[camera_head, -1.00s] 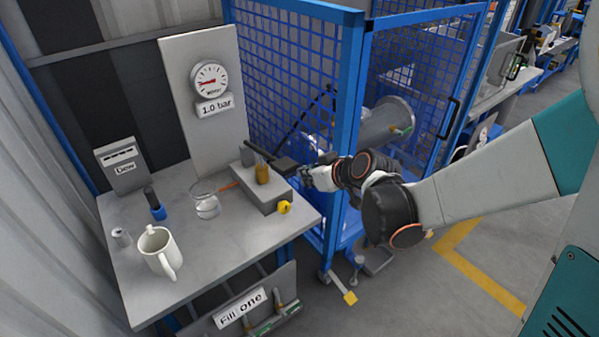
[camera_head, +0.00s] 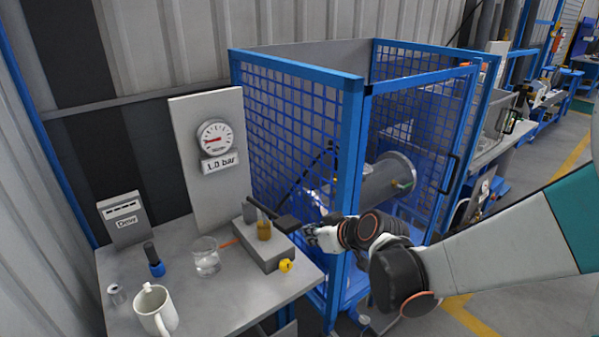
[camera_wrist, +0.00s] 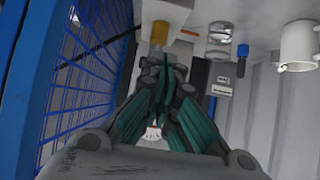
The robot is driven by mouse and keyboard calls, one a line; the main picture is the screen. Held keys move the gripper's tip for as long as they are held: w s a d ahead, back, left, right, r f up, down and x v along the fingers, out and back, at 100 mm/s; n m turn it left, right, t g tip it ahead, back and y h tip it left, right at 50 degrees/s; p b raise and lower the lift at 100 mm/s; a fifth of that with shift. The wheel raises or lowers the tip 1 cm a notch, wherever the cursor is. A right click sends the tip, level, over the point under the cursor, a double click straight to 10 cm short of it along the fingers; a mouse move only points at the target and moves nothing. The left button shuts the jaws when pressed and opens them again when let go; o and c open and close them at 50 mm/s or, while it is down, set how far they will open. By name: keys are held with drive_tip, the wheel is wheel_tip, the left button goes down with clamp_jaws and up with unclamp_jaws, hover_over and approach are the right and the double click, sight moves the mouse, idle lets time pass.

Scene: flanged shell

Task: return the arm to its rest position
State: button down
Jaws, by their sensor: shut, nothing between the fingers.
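In the head view my gripper (camera_head: 312,236) is at the end of my arm, just right of the grey block on the bench and in front of the blue cage post. Its small fingers are hard to make out there. In the wrist view my gripper (camera_wrist: 164,72) shows dark fingers with teal faces, closed together with nothing held. A dark lever (camera_head: 286,223) on the grey block (camera_head: 262,250) lies close to the gripper; I cannot tell whether they touch. My arm reaches in from the right.
A blue mesh cage (camera_head: 290,130) stands behind my gripper, with a grey flanged cylinder (camera_head: 378,184) inside. The bench (camera_head: 215,305) holds a white mug (camera_head: 155,310), a glass beaker (camera_head: 206,262) and a blue-black item (camera_head: 154,262). A gauge (camera_head: 215,139) reads beside a 1.0 bar label.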

drive_tip(key=s+d+r+m+h, duration=0.2)
drive_tip(key=s+d, duration=0.2)
drive_tip(key=s, duration=0.3)
drive_tip(key=s+d+r+m+g+h, duration=0.1)
drive_tip(key=s+d+r+m+h, duration=0.1)
drive_tip(key=s+d, duration=0.3)
drive_tip(key=s+d+r+m+h+b, duration=0.1)
drive_tip(key=s+d, duration=0.4)
drive_tip(key=s, duration=0.6)
drive_tip(key=shift+r+m+g+h, duration=0.4)
drive_tip(key=shift+r+m, duration=0.5)
drive_tip(key=w+a+r+n+y+p, duration=0.15)
drive_tip(key=w+a+r, duration=0.25)
drive_tip(key=w, duration=0.4)
drive_tip(key=w+a+r+n+y+p, duration=0.1)
drive_tip(key=w+a+r+n+p, duration=0.2)
drive_tip(key=w, duration=0.4)
drive_tip(key=w+a+n+g+y+p, duration=0.1)
drive_tip(key=w+a+n+p, duration=0.1)
drive_tip(key=w+a, duration=0.8)
drive_tip(key=w+p, duration=0.1)
drive_tip(key=w, duration=0.2)
drive_tip(key=shift+w+a+f+g+p, duration=0.2)
drive_tip(key=shift+f+g+p, duration=0.1)
drive_tip(key=shift+f+p, duration=0.1)
